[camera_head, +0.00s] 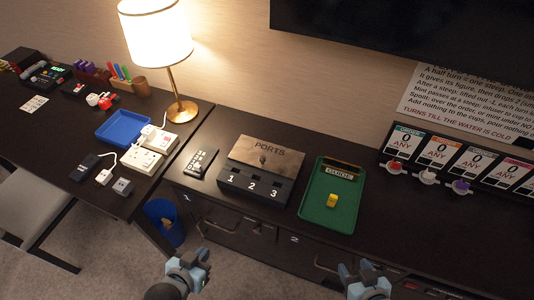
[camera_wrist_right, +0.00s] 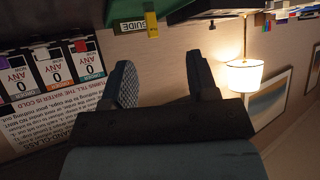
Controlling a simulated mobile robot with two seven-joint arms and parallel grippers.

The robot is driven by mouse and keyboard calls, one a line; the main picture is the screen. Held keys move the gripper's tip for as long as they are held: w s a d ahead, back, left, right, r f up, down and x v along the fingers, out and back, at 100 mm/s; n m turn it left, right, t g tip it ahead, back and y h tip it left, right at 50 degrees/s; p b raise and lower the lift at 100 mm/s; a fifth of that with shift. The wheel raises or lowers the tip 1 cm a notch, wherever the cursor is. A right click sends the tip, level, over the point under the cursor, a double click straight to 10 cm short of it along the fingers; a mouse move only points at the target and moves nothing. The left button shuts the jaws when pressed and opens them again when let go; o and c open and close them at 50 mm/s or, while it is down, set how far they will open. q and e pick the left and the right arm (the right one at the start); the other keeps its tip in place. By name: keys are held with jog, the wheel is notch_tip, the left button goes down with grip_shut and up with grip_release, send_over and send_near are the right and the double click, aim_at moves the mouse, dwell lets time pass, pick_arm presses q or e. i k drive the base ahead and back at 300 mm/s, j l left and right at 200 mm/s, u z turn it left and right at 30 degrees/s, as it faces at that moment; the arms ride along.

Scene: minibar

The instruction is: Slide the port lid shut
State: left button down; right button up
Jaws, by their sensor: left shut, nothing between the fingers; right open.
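The ports box (camera_head: 252,187) sits on the dark counter, with the numbers 1, 2 and 3 along its near part. Its tan lid (camera_head: 280,156), marked PORTS and bearing a small dark knob (camera_head: 263,160), lies over the far part. The numbered near part is uncovered. My left gripper (camera_head: 195,260) is shut and empty, in front of the counter, nearer than the box and to its left. My right gripper (camera_head: 362,270) is open and empty, nearer than the counter's front and right of the box. Its spread fingers show in the right wrist view (camera_wrist_right: 163,80).
A green tray (camera_head: 316,211) with a yellow block (camera_head: 333,200) stands right of the box. A small dark keypad-like object (camera_head: 199,163) lies to its left. The lamp (camera_head: 183,108) and white power sockets (camera_head: 145,160) are further left.

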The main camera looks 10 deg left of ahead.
aim_at(285, 162)
jog(key=i+j, duration=0.1)
jog(key=j, duration=0.25)
jog(key=i+j+z, duration=0.25)
jog(key=j, duration=0.2)
jog(key=j+z, duration=0.2)
jog(key=j, duration=0.25)
jog(key=z, duration=1.15)
